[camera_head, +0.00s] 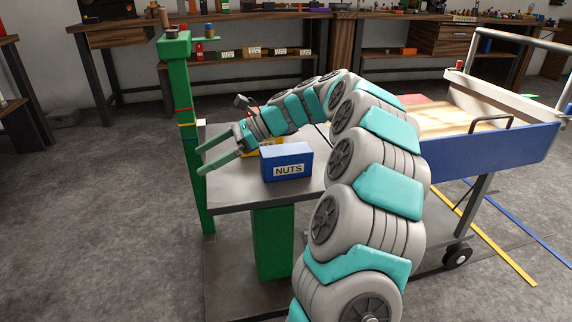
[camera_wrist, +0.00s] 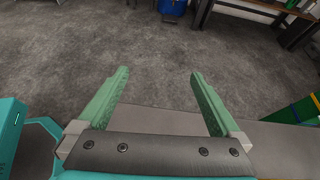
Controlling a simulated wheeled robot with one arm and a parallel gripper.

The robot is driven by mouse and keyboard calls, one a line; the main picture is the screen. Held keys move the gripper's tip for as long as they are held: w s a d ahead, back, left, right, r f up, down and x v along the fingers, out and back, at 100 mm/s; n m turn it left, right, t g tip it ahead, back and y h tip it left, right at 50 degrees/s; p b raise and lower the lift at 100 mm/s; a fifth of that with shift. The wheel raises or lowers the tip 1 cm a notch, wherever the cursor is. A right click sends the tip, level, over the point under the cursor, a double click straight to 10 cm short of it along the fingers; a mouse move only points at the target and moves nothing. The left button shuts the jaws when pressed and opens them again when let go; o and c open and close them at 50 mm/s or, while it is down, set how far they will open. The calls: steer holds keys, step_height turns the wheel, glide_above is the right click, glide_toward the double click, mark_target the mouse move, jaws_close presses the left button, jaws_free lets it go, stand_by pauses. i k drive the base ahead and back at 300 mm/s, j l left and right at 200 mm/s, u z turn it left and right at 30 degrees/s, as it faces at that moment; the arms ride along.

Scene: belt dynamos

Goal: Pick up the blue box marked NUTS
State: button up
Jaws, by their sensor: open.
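The blue box marked NUTS (camera_head: 287,163) sits upright on the grey tabletop (camera_head: 240,195) in the head view, its label facing me. My gripper (camera_head: 203,161) is to the left of the box, apart from it, above the table's left edge by the green post. Its two green fingers are spread with nothing between them. The wrist view also shows my open gripper (camera_wrist: 159,88), with bare floor beyond the fingertips and a strip of grey surface below them. The NUTS box is not visible in the wrist view.
A yellow box (camera_head: 268,146) stands just behind the blue box, partly hidden. A green post (camera_head: 181,130) rises at the table's left edge. A blue-sided cart (camera_head: 490,150) stands to the right. Workbenches with small boxes line the back.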

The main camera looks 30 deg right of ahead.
mark_target(292, 160)
steer(key=k+l, duration=0.1)
steer(key=l, duration=0.7)
steer(key=k+l, duration=0.15)
steer(key=l, duration=0.25)
